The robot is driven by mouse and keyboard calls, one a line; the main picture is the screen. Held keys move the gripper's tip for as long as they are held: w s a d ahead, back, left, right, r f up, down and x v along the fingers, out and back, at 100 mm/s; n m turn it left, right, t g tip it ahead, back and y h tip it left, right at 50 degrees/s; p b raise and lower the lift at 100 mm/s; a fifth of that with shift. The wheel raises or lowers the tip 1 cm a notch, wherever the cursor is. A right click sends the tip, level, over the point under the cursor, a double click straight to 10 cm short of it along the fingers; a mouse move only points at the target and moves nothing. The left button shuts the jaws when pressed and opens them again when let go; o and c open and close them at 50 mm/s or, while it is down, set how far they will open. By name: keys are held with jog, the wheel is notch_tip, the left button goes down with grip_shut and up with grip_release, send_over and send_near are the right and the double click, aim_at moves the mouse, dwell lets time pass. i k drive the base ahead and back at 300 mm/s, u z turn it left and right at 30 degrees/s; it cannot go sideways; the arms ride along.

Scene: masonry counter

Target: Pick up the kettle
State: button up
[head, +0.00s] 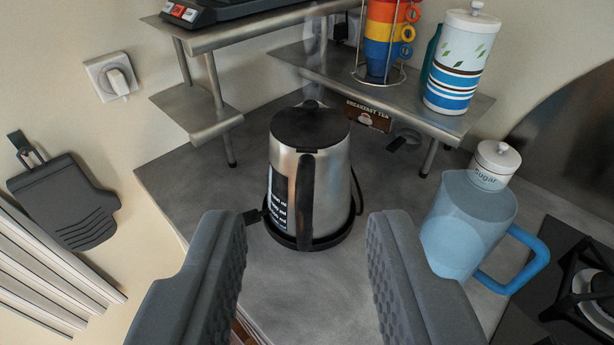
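The kettle (327,185) is brushed metal with a black lid and a dark handle on the side facing me. It stands upright on a round black base (309,239) on the grey counter, near the corner. My gripper (307,240) is open, with one grey ridged finger at the lower left and the other at the lower right. The kettle is beyond the fingers, seen through the gap between them. The fingers appear apart from it and hold nothing.
A blue pitcher (466,229) and a white sugar jar (495,165) stand to the right, beside a stove burner (590,290). Metal shelves (395,88) behind carry stacked cups (386,40) and a patterned canister (461,62). A grey mitt (66,201) hangs on the left wall.

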aim_at(309, 196)
jog(key=z, duration=2.4)
jog(key=k, duration=1.45)
jog(key=u, duration=1.55)
jog(key=i, duration=1)
jog(key=z, duration=0.05)
